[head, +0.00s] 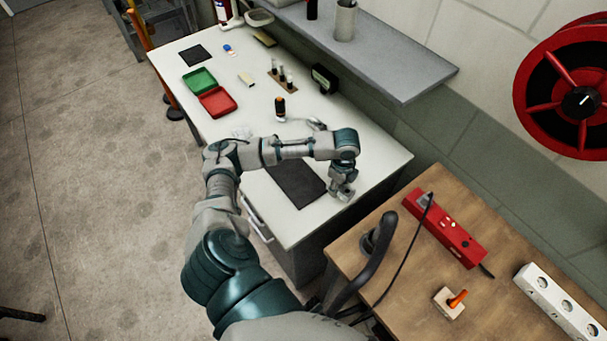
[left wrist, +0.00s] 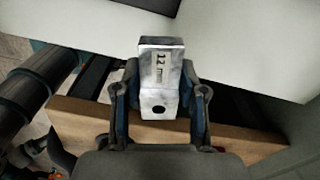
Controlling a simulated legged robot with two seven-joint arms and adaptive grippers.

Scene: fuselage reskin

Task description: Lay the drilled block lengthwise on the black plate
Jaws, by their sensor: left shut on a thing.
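My left gripper (head: 343,193) is over the near right end of the white bench. In the left wrist view its fingers (left wrist: 160,78) are shut on the sides of the drilled block (left wrist: 160,62), a silvery metal block marked "12" with a dark round hole near one end. In the head view I cannot make out the block at the gripper. A large black plate (head: 297,184) lies flat on the bench, just left of the gripper and partly behind my forearm. A smaller black square (head: 195,55) lies at the far left end. My right gripper is not in view.
On the white bench (head: 375,155) are an open box with green lid (head: 199,80) and red tray (head: 217,102), an orange-black tool (head: 280,108) and a small rack (head: 283,80). A grey shelf (head: 370,55) overhangs the back. A wooden table (head: 400,290) stands at right.

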